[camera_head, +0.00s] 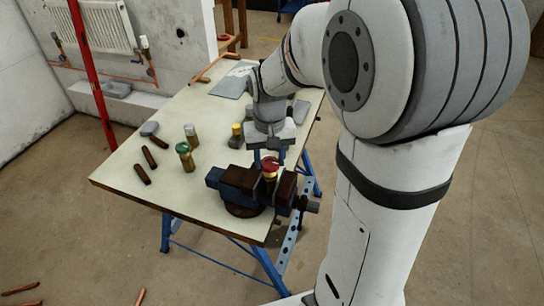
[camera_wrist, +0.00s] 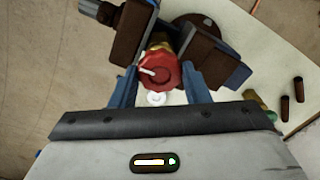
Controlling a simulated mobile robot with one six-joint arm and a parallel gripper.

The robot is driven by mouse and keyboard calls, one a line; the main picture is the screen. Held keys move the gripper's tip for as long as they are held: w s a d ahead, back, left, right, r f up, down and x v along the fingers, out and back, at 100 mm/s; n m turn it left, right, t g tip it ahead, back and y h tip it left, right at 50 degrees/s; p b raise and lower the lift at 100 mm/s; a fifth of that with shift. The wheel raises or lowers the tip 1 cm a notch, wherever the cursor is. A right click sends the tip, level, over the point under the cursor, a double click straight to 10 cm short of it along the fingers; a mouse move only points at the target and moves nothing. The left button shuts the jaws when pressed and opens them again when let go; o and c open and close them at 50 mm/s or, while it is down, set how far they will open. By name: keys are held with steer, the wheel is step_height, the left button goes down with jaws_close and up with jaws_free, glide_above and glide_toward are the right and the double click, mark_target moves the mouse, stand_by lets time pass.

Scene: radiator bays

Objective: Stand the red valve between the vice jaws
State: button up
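The red valve (camera_head: 270,164) has a red knob over a brass body and looks upright between the brown jaws of the vice (camera_head: 235,190). In the wrist view the red knob (camera_wrist: 161,71) is in the gap between the vice jaws (camera_wrist: 201,50), with brass showing behind it. My gripper (camera_head: 270,158) is just beyond the knob. In the wrist view my gripper (camera_wrist: 160,78) has its blue fingers spread on either side of the knob, with narrow gaps showing. The valve's lower end is hidden.
A green-capped valve (camera_head: 184,155), a white-capped one (camera_head: 191,135) and a yellow-capped one (camera_head: 236,136) stand on the workbench (camera_head: 125,180). Several brown cylinders (camera_head: 142,174) lie at the left. A red upright level (camera_head: 91,75) stands beyond the bench. The bench's front left is clear.

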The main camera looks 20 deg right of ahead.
steer(key=o, duration=0.6)
steer(key=shift+c, duration=0.2)
step_height(320, 180, up, 8)
steer(key=shift+f+b, duration=0.1)
steer(key=shift+b, duration=0.25)
steer(key=s+f+n+t, duration=0.1)
steer(key=s+f+t, duration=0.1)
steer(key=s, duration=1.2)
steer(key=shift+s+d+t, duration=0.2)
steer(key=shift+d+t, duration=0.15)
steer(key=shift+t, duration=0.25)
